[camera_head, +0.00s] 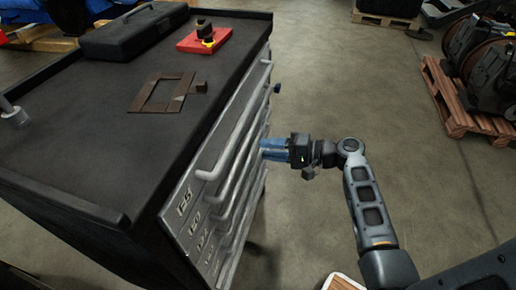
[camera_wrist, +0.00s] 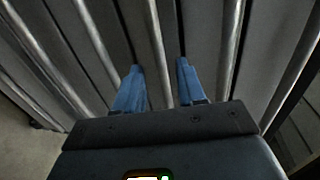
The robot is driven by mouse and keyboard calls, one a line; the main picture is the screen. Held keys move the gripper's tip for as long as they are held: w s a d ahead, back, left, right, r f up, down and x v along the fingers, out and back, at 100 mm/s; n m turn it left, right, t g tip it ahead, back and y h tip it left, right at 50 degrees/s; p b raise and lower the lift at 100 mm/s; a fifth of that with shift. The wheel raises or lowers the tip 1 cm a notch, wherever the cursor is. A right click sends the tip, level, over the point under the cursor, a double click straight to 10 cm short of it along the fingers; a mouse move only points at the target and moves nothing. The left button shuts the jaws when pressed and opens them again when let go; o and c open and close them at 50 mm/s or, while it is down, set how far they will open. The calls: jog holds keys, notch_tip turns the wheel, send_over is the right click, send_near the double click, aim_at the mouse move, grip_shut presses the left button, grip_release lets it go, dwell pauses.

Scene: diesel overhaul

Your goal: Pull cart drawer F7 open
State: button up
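The black tool cart (camera_head: 75,195) stands at the left in the head view. Its drawer front (camera_head: 180,222) faces right and carries several long grey bar handles, one above another. Labels sit at the near end of the drawers, too small to read surely, so I cannot tell which is F7. My gripper (camera_head: 265,149) points left at the handles. In the wrist view my gripper (camera_wrist: 158,70) has its two blue fingers apart, with one bar handle (camera_wrist: 156,45) running between them. I see no clear contact. The drawers in view look shut.
A black case (camera_head: 132,30), a red block with a dark part (camera_head: 205,40) and a brown flat frame (camera_head: 162,92) lie on the cart top. A pallet with reels (camera_head: 470,115) stands at the right. The floor between is clear.

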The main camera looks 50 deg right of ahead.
jog(key=shift+x, duration=1.85)
grip_shut()
